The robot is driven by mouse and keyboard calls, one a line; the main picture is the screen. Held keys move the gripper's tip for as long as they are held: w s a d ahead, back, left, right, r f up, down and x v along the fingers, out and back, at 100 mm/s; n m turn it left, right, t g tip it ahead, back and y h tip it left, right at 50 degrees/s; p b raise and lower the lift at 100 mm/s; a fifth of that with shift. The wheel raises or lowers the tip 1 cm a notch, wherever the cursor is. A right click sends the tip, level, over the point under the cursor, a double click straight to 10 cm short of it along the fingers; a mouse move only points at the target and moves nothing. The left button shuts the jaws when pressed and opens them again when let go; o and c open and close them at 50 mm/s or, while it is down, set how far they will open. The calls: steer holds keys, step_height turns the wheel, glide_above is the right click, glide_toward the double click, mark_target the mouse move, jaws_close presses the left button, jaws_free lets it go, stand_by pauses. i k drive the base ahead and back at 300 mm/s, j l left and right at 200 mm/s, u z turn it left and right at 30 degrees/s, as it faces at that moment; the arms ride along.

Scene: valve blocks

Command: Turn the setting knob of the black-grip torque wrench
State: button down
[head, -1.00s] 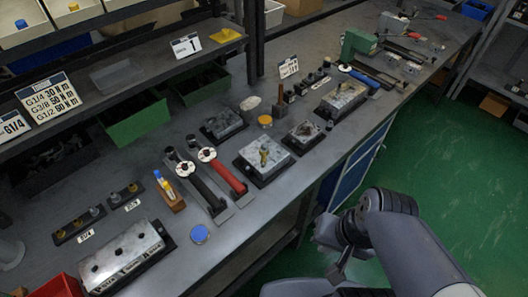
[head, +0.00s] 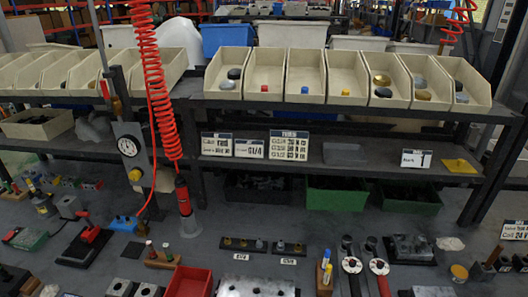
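The black-grip torque wrench (head: 355,287) lies at the bottom edge of the head view, right of centre. Its white round setting knob (head: 351,265) with a dark middle faces up, and a dark head sits beyond it. Its grip is mostly cut off by the frame edge. A red-grip torque wrench (head: 384,287) lies close beside it on the right, with a similar white knob (head: 379,266). My gripper is not in view, so its state is hidden.
The bench holds a grey block (head: 255,286) and red bin (head: 188,282) to the left, and a small holder with blue and yellow markers (head: 325,274) beside the wrenches. A red coiled hose (head: 155,80) hangs at left. A shelf with cream bins (head: 305,75) stands behind.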

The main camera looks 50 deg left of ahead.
mark_target(352, 262)
steer(key=u, duration=1.7)
